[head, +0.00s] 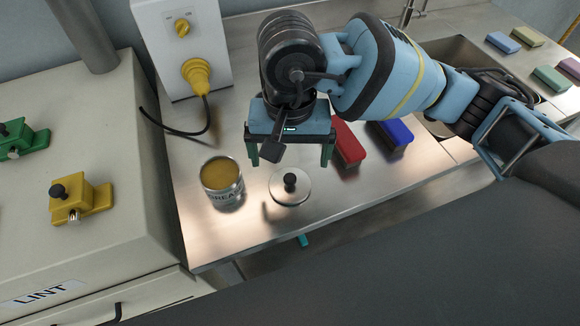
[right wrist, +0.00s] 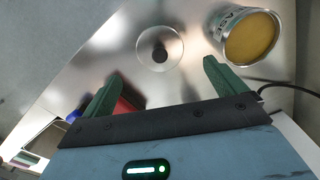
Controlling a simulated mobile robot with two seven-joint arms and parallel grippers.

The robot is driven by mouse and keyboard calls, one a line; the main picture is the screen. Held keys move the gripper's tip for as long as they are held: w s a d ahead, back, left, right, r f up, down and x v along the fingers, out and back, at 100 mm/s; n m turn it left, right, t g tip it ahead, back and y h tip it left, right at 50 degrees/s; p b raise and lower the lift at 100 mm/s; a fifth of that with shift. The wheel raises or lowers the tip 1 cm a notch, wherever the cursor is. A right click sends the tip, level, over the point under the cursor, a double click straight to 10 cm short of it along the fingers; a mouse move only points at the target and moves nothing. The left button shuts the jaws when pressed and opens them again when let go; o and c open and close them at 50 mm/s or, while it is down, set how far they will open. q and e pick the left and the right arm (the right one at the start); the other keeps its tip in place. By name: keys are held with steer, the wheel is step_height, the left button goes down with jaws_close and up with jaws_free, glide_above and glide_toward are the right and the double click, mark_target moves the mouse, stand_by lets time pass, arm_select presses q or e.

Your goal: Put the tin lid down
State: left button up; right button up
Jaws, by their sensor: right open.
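The tin lid (head: 290,187), a round silver disc with a black knob, lies flat on the steel counter, knob up. It also shows in the right wrist view (right wrist: 160,52). The open tin (head: 223,184), filled with yellow-brown grease, stands upright just left of the lid, apart from it. My right gripper (head: 290,160) is above and behind the lid, with its green fingers spread wide and nothing between them. In the right wrist view the fingers (right wrist: 157,85) are clear of both lid and tin.
A red block (head: 347,143) and a blue block (head: 391,134) lie right of my gripper. A white box with a yellow plug (head: 197,75) and black cable stands behind. The lint machine (head: 100,150) borders the left. The counter's front edge (head: 300,232) is close to the lid.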

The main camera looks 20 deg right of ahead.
mark_target(290, 178)
arm_select(q)
steer(key=shift+w, duration=0.4)
arm_select(e)
steer(key=shift+r, duration=2.4)
